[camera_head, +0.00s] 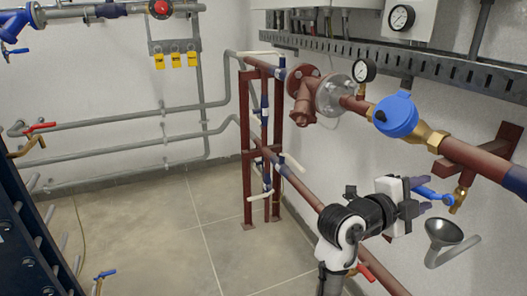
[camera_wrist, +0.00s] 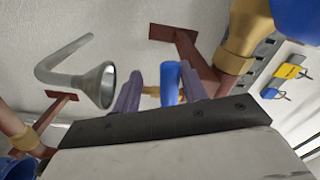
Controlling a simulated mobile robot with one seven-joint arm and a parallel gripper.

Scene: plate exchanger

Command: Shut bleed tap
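The bleed tap (camera_head: 459,198) is a small brass tap with a blue lever (camera_head: 436,196), below the brown pipe at the right of the head view. In the wrist view the blue lever (camera_wrist: 169,80) shows between my purple fingers, with brass (camera_wrist: 150,91) behind it. My gripper (camera_head: 423,195) is at the lever's free end; it also shows in the wrist view (camera_wrist: 160,90). Its fingers stand apart, one on each side of the lever, with a gap visible to the left finger. I cannot tell whether the right finger touches the lever.
A grey funnel (camera_head: 444,234) with a bent tube is just below the tap; it is left of my fingers in the wrist view (camera_wrist: 95,84). The brown pipe (camera_head: 478,160) and its wall bracket (camera_head: 505,140) are close above. A blue-capped meter (camera_head: 396,115) sits up-left.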

